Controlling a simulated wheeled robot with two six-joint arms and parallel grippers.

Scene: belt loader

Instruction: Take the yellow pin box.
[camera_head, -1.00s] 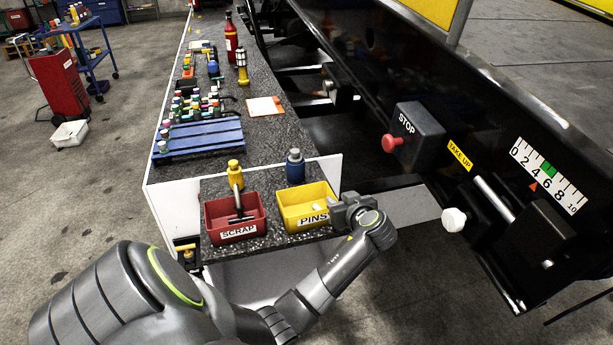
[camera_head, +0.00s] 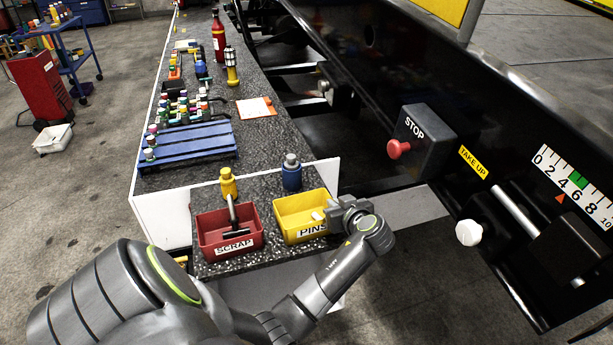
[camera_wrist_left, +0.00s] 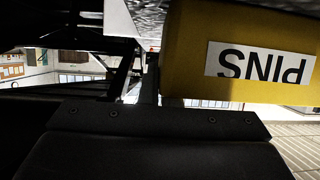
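The yellow pin box (camera_head: 290,208), labelled PINS, sits upright at the front of the speckled bench top. My left gripper (camera_head: 330,214) is at the box's right wall and hides its right end. A small pale piece shows inside the box beside the gripper; I cannot tell what it is. In the left wrist view the yellow box (camera_wrist_left: 190,60) fills the upper right, its label upside down. The fingertips are hidden, so I cannot tell whether they grip the wall. My right gripper is not in view.
A red SCRAP box (camera_head: 212,237) with a dark-handled tool stands left of the pin box. A yellow-capped bottle (camera_head: 228,185) and a blue bottle (camera_head: 291,173) stand behind. A blue rack (camera_head: 190,146) lies farther back. The black machine frame with a red STOP button (camera_head: 397,149) is to the right.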

